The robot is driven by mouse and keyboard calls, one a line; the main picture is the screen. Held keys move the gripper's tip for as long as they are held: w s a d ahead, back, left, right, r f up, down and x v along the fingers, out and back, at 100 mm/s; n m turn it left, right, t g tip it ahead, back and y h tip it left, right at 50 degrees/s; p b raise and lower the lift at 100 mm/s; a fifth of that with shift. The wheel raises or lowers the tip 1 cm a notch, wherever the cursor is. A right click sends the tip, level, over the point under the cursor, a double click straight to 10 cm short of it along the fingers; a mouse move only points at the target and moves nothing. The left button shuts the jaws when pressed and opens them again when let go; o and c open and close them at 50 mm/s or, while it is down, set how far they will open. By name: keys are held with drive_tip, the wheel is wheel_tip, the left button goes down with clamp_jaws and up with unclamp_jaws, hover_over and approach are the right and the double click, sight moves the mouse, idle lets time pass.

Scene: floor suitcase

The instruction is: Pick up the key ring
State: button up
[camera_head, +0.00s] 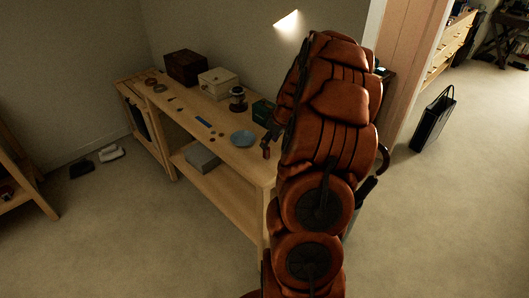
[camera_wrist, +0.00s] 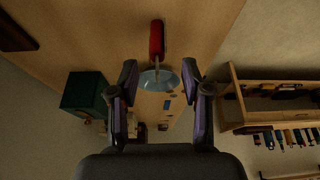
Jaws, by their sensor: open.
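I cannot make out the key ring for certain; several small items lie on the wooden table (camera_head: 235,153), too small to identify. A small dark item (camera_head: 171,98) lies toward its far left part, and small brownish pieces lie near the blue bowl (camera_head: 243,138). My gripper (camera_wrist: 159,80) is open and empty above the near end of the table. In the wrist view its fingers frame the blue bowl and the shaft of a red-handled tool (camera_wrist: 156,40), both below. My arm hides part of the table's right end in the head view.
A dark brown box (camera_head: 186,67), a white box (camera_head: 218,83), a dark jar-like item (camera_head: 238,99) and a green box (camera_head: 263,110) stand along the table's back. The front floor is clear.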

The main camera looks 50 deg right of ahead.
drive_tip(key=shift+d+p+x, duration=0.15)
drive_tip(key=shift+p+x, duration=0.35)
drive_tip(key=shift+x, duration=0.9)
drive_tip(key=shift+d+p+x, duration=0.15)
drive_tip(key=shift+p+x, duration=0.3)
drive_tip(key=shift+x, duration=0.9)
drive_tip(key=shift+a+r, duration=0.25)
drive_tip(key=shift+r, duration=0.1)
drive_tip(key=shift+c, duration=0.2)
drive_tip(key=shift+s, duration=0.1)
drive_tip(key=shift+c, duration=0.8)
drive_tip(key=shift+f, duration=0.1)
clamp_jaws()
